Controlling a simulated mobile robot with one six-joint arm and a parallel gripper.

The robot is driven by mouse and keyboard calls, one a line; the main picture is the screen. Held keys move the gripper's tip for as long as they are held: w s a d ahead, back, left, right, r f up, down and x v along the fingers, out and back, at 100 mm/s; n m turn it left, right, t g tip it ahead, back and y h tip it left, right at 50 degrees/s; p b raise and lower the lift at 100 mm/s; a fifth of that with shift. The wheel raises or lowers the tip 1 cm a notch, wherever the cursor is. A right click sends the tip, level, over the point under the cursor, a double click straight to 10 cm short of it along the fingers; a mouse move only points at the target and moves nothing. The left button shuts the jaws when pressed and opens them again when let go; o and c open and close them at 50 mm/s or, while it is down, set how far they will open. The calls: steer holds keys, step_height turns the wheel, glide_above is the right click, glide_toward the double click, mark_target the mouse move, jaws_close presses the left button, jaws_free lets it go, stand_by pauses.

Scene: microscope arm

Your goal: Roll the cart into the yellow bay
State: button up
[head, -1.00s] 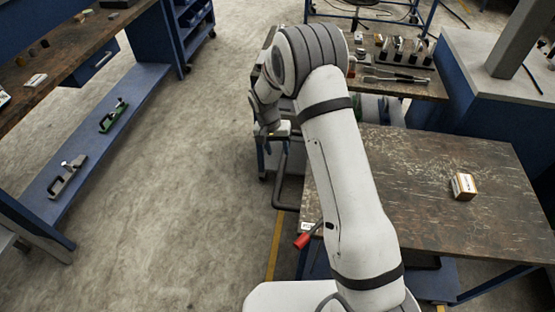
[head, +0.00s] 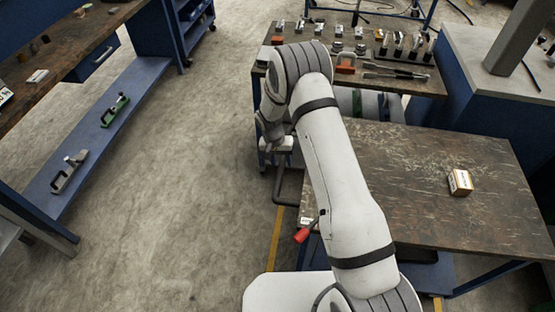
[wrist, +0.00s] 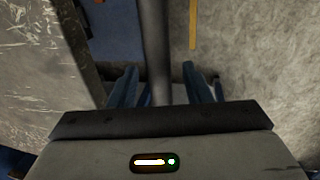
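The cart (head: 415,195), with a worn brown top and blue frame, appears to be the near table at right. A dark tubular handle (head: 280,192) sticks out from its left side. My gripper (head: 280,155) is at this handle, partly hidden by my wrist. In the wrist view, my gripper's two blue fingers (wrist: 162,88) stand apart with the dark handle bar (wrist: 155,40) between them. Gaps show on both sides of the bar. A yellow floor line (head: 274,240) runs beside the cart's left side, partly under the handle; the rest of the bay is hidden.
A small box (head: 460,182) stands on the cart top. A tool bench (head: 425,88) with several tools is just beyond the cart. A grey-topped blue cabinet (head: 500,115) is at back right. A workbench (head: 75,60) with a blue lower shelf stands left. The floor between is clear.

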jaws_close()
stand_by(0.3)
steer(key=shift+w+f+b, duration=0.1)
steer(key=shift+w+b, duration=0.05)
steer(key=shift+b, duration=0.2)
